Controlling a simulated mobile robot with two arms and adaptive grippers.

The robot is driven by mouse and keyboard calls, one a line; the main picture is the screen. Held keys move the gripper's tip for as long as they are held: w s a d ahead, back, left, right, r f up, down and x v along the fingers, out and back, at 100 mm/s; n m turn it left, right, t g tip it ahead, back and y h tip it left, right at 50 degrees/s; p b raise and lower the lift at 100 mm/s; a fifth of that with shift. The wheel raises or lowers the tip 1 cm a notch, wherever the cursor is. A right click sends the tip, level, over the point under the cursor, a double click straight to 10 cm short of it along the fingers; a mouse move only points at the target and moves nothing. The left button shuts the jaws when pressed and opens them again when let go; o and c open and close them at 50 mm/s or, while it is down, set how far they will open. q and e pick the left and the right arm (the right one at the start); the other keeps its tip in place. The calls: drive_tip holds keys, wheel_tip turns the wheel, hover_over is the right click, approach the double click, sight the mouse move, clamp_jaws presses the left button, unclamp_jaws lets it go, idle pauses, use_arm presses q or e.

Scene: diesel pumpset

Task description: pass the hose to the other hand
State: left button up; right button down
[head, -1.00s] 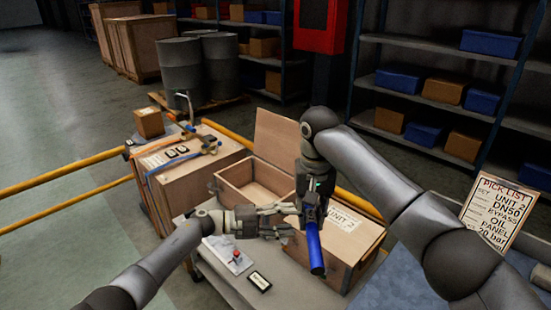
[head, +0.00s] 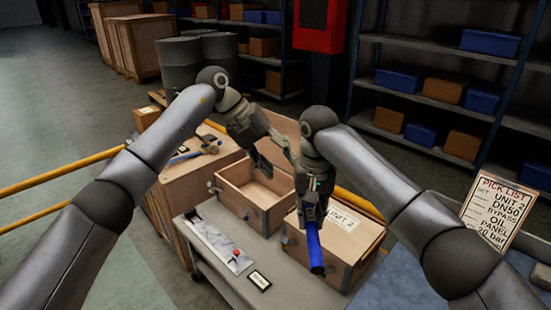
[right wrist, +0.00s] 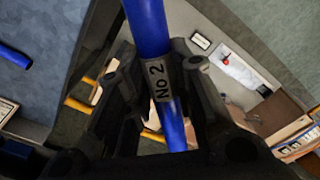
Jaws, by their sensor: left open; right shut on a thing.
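The blue hose (head: 315,250) hangs down at a tilt from my right gripper (head: 311,214), above the front of the closed wooden crate. In the right wrist view the hose (right wrist: 147,28) runs between the fingers, with a grey "No 2" band (right wrist: 160,82) at them. My right gripper is shut on it. My left gripper (head: 277,160) is open and empty, higher and to the left of the hose, over the open crate and apart from the hose. It lies close to my right wrist in the picture.
The open wooden crate (head: 226,202) and closed crate (head: 357,243) stand on a grey cart (head: 225,277). A white panel with a red knob (head: 236,259) and a dark label card (head: 259,281) lie at its front. A pick list (head: 500,212) stands right.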

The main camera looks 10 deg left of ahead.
use_arm(q)
drive_tip(key=x, duration=1.1)
drive_tip(key=shift+w+d+f, duration=0.1)
drive_tip(key=shift+d+f, duration=0.05)
drive_tip(key=shift+d, duration=0.1)
drive_tip(key=shift+c, duration=0.3)
drive_tip(key=c, duration=1)
clamp_jaws()
use_arm(e)
drive_tip(key=c, duration=1.2)
unclamp_jaws()
drive_tip(key=shift+o, duration=0.2)
